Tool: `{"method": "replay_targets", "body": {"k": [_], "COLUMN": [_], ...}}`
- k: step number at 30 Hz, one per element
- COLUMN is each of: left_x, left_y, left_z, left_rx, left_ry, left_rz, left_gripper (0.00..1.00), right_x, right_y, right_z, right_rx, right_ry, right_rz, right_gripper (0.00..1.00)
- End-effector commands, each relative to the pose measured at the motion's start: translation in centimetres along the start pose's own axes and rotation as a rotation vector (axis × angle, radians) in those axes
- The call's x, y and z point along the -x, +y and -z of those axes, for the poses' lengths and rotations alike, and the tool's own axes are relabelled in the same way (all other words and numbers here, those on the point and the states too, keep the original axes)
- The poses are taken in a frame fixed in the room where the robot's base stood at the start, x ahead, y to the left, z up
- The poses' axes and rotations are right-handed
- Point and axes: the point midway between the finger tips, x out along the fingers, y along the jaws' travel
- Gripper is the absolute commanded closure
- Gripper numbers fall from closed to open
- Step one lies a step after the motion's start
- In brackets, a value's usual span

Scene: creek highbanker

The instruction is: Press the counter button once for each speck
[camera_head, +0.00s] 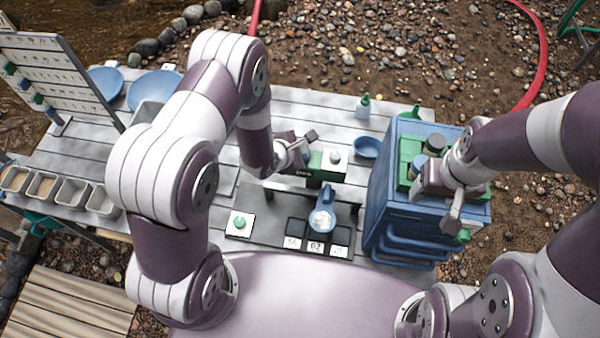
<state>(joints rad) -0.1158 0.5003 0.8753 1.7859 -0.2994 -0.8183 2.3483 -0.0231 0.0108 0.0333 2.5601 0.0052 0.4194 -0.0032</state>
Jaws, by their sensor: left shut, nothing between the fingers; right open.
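A green button (239,222) sits on a small white plate on the grey plank table. A green box with a white top and a grey knob (334,157) stands further back; I cannot tell which of these is the counter button. My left gripper (309,146) is shut and empty, just left of the box's top; contact cannot be told. A small blue pan (322,219) with pale contents stands on a row of dark tiles with white number cards (315,247). Specks are too small to make out. My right gripper (459,221) is open over the blue cabinet's right side.
The blue cabinet (385,200) carries a green tray with jars. A blue bowl (366,148) and a green-capped bottle (363,106) stand behind. Blue plates (153,88), a tilted white board (55,70) and several small bins (72,193) are at left.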

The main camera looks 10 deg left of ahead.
Motion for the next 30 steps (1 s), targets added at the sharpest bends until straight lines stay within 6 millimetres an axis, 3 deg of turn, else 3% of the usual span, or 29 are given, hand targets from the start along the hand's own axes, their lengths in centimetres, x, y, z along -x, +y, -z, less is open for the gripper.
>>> {"method": "replay_targets", "body": {"k": [30], "left_x": [-0.61], "left_y": [-0.42], "left_z": [0.43], "left_rx": [0.0], "left_ry": [0.0], "left_rz": [0.0], "left_gripper": [1.0], "right_x": [-0.62], "right_y": [0.0], "right_z": [-0.07], "right_rx": [0.0], "right_ry": [0.0], "right_rz": [0.0], "right_gripper": [0.35]}}
